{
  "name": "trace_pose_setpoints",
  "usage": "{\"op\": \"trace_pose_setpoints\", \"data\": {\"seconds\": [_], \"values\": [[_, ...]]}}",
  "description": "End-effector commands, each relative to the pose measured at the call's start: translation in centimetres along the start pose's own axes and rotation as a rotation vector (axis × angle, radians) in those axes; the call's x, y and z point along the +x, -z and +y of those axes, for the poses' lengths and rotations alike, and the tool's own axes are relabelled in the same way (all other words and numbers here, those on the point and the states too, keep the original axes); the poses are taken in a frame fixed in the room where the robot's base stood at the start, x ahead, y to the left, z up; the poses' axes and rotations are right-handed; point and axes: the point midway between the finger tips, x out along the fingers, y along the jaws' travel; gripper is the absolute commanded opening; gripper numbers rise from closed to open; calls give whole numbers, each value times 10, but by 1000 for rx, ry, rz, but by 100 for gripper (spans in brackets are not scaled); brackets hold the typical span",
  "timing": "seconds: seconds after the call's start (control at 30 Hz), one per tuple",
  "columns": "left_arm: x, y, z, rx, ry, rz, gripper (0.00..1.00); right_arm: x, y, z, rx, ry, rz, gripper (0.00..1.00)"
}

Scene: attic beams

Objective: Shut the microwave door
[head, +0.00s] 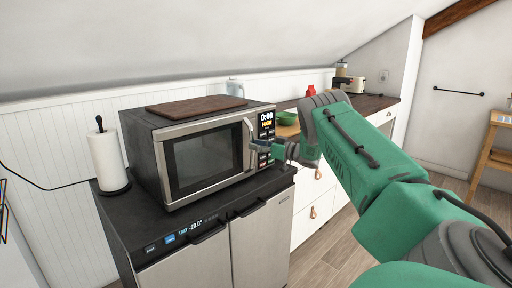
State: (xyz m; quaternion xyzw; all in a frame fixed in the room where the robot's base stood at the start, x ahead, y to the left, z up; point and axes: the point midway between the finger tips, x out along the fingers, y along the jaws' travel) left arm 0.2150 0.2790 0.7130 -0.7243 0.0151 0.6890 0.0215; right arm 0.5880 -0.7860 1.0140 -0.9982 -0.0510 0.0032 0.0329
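The microwave (138,150) stands on a dark-topped cabinet, its front facing me and to the right. Its door (205,157) has a dark window and a vertical handle (250,131) on the right side, beside the lit control panel. The door looks flush or nearly flush with the front; I see no clear gap, but cannot tell if it is latched. My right gripper (262,149) is in front of the control panel, close to the handle; contact cannot be made out. Its fingers are small and partly hidden, so their opening is unclear. My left gripper is out of view.
A brown board (196,107) lies on top of the microwave. A paper towel roll (108,160) stands left of it. The dark-topped cabinet (190,243) has handles at its front. A green bowl (287,118) sits on the counter behind my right arm.

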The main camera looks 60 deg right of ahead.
Motion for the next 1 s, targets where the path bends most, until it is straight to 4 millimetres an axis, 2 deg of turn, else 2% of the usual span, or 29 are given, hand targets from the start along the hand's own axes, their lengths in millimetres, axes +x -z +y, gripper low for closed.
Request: {"op": "trace_pose_setpoints", "data": {"seconds": [0.3, 0.5, 0.7, 1.0], "values": [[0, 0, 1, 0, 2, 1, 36, -65, -3, 6, 8, -5, 3, 36], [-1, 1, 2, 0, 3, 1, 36, -99, -6, 9, 8, -4, 2, 36], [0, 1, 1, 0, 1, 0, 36, -113, -5, 8, 7, -4, 2, 36], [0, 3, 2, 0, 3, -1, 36, -114, -4, 7, 5, -4, 0, 36]]}}
